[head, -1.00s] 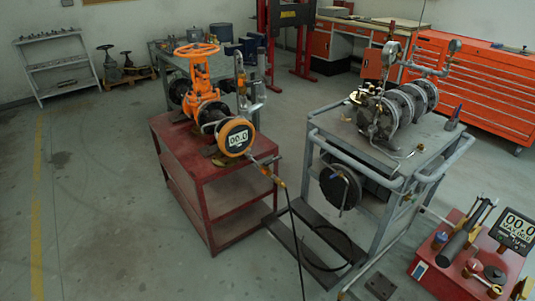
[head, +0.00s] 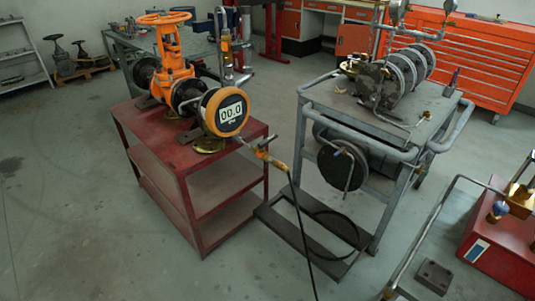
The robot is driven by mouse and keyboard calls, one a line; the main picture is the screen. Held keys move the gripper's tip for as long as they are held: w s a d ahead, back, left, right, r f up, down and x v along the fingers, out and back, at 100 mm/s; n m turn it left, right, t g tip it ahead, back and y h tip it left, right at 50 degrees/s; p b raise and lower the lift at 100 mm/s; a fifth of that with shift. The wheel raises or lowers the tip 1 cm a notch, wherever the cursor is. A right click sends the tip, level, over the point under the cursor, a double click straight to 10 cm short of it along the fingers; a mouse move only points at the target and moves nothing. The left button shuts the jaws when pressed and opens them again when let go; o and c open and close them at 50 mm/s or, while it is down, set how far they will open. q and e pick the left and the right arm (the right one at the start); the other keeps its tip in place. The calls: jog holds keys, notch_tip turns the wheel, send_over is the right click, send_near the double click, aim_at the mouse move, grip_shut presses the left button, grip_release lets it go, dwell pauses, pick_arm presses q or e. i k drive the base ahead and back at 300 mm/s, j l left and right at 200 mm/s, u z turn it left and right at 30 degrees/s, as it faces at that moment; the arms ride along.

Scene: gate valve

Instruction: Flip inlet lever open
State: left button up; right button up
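The orange gate valve (head: 170,58) with its orange handwheel (head: 165,18) stands on a red metal stand (head: 185,150). A round orange gauge (head: 226,112) reading 00.0 faces me at its near side. A pipe fitting with a yellow-orange part (head: 268,158) sticks out to the right of the gauge, and a black hose (head: 303,235) hangs from it. This part may be the inlet lever, but it is too small to tell its position. Neither of my grippers is in view.
A grey wheeled cart (head: 330,95) with a flanged pump assembly stands to the right. A red box (head: 500,250) is at the lower right. Floor at the lower left is clear.

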aim_at(262, 145)
jog(key=i+j+z, duration=0.15)
jog(key=i+j, duration=0.15)
jog(key=i+j+z, duration=0.15)
jog(key=i+j, duration=0.15)
jog(key=i+j+z, duration=0.15)
jog(key=i+j, duration=0.15)
jog(key=j, duration=0.15)
jog(key=i+j+z, duration=0.15)
jog(key=j, duration=0.25)
jog(key=i+j+z, duration=0.15)
jog(key=i+j, duration=0.2)
jog(key=j, duration=0.1)
